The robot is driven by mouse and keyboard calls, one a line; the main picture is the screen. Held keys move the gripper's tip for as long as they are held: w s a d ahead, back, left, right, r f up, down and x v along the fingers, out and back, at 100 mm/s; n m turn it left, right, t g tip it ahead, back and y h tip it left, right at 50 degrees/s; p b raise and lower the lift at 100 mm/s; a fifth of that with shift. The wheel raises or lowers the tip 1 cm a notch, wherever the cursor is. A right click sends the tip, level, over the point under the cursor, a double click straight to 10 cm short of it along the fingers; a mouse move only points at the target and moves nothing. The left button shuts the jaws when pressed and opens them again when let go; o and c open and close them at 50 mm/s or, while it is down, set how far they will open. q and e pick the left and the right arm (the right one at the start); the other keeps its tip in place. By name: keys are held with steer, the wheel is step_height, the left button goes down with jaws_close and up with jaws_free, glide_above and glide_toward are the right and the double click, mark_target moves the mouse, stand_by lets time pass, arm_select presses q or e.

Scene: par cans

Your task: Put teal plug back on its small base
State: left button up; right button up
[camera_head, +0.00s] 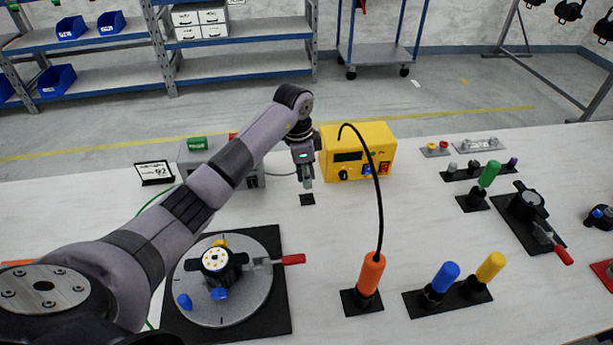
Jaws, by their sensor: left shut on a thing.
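My left gripper (306,176) points straight down near the middle of the bench, left of the yellow box. It is shut on the teal plug (308,184), of which only a small greenish part shows between and below the fingers. A small black square base (307,200) lies on the bench directly below in the picture. I cannot tell whether the plug touches the base or is held just above it. My right gripper is not in view.
A yellow instrument box (358,152) stands close to the right of the gripper. An orange-handled tool (370,275) with a tall curved black cable stands in front. A round grey plate (222,305) lies under my left arm. Blue and yellow handles (447,274) stand at front right.

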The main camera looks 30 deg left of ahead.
mark_target(306, 197)
arm_select(q)
steer(key=shift+f+b, duration=1.4)
steer(key=shift+f, duration=0.15)
steer(key=shift+f+b, duration=0.3)
steer(key=shift+f, duration=0.7)
steer(key=shift+p, duration=0.35)
steer(key=shift+f, duration=0.15)
steer(key=shift+s, duration=0.1)
steer(key=o, duration=0.5)
steer(key=shift+o, duration=0.5)
steer(key=o, duration=0.5)
steer(key=shift+c, duration=0.2)
